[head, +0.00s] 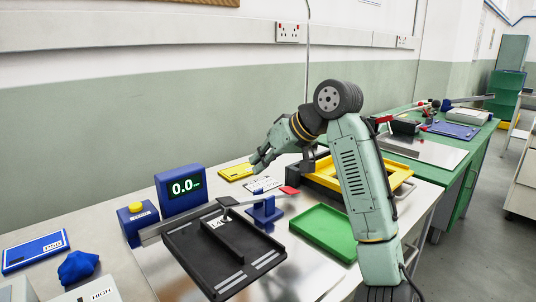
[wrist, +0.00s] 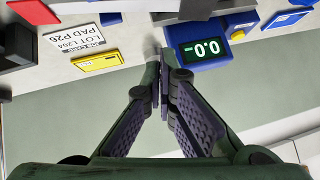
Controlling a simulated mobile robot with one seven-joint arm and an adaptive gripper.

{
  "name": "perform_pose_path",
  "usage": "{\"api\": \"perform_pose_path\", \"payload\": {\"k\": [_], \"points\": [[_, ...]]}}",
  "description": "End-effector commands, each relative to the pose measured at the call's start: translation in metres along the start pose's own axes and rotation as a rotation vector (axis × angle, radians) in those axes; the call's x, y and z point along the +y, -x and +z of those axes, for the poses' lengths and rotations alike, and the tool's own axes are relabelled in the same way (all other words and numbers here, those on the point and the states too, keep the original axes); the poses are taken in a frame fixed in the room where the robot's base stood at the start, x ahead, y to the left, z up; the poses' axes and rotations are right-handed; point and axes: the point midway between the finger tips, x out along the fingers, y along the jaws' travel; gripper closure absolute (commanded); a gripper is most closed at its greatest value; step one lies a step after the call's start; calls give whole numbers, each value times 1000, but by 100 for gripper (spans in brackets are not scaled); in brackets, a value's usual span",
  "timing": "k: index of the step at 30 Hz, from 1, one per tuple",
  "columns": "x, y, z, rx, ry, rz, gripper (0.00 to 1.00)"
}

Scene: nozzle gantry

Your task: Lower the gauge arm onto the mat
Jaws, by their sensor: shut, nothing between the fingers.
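The gauge arm (head: 190,219) is a long grey bar on a blue pivot stand (head: 265,208), with a red tab (head: 289,190) at its right end. It slants across the far edge of the black mat (head: 195,264), and a dark foot (head: 228,201) shows near its middle. I cannot tell whether the bar touches the mat. The blue gauge display (head: 182,188) reads 0.0 and also shows in the wrist view (wrist: 205,50). My gripper (head: 257,164) is shut and empty, above and behind the stand, apart from the bar. Its closed fingers (wrist: 162,80) also show in the wrist view.
A blue box with a yellow button (head: 138,222) stands beside the display. A green tray (head: 324,232) and a yellow tray (head: 398,176) lie to the right. A yellow block (head: 235,172) and a white card (head: 262,184) lie near my gripper. The wall rises close behind.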

Motion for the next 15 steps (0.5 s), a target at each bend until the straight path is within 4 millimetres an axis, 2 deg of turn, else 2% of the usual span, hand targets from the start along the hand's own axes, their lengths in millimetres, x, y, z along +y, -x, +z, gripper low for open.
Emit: {"api": "perform_pose_path", "payload": {"k": [7,10,15], "points": [[-1,-52,-1,-1,0,-1,100],[0,-62,13,0,-1,1,100],[0,-74,24,1,-2,1,100]]}}
